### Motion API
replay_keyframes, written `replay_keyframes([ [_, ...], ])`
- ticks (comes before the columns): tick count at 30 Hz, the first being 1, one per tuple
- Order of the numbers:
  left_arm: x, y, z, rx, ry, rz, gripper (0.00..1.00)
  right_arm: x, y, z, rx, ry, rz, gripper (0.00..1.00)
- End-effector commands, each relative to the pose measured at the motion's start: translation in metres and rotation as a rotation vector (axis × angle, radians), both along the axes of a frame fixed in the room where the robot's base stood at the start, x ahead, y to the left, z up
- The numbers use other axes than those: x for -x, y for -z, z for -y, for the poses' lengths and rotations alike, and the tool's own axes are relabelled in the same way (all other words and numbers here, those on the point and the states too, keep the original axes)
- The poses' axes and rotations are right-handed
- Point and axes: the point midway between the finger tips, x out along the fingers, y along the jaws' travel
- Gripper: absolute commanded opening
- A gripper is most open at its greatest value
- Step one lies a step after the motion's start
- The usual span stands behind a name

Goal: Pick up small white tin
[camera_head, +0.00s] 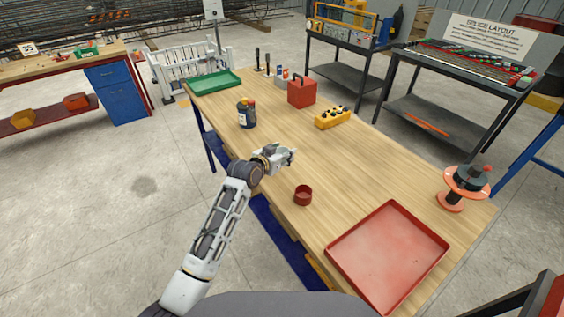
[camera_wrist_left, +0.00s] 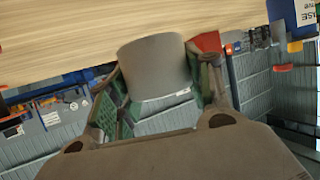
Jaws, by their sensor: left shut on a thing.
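My left gripper (camera_head: 284,155) is above the near left edge of the wooden workbench. In the left wrist view, my left gripper (camera_wrist_left: 158,85) is shut on a short round tin (camera_wrist_left: 154,62), with a finger on each side of it. The tin looks grey-brown in shadow there, and I take it for the small white tin. In the head view the tin is mostly hidden by the gripper and cannot be made out clearly. My right gripper is not in view.
On the workbench (camera_head: 340,155) a dark red cup (camera_head: 303,195) stands close to my left gripper. The bench middle is clear.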

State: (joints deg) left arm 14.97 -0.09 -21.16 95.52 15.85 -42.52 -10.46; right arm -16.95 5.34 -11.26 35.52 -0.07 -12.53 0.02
Motion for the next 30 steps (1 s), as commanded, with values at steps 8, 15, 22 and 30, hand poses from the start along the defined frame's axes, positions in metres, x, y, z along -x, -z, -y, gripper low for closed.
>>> replay_keyframes([
  [8, 0.000, -0.028, 0.000, -0.001, 0.000, 0.000, 0.27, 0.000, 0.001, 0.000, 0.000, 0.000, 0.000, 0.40],
  [15, 0.000, -0.031, 0.000, 0.000, 0.000, -0.001, 0.27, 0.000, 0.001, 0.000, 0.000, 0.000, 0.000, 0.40],
  [22, 0.000, -0.031, 0.000, 0.000, 0.000, -0.001, 0.27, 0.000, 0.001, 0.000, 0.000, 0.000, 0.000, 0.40],
  [30, 0.001, -0.034, -0.002, 0.000, -0.006, 0.000, 0.27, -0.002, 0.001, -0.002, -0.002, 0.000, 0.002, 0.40],
])
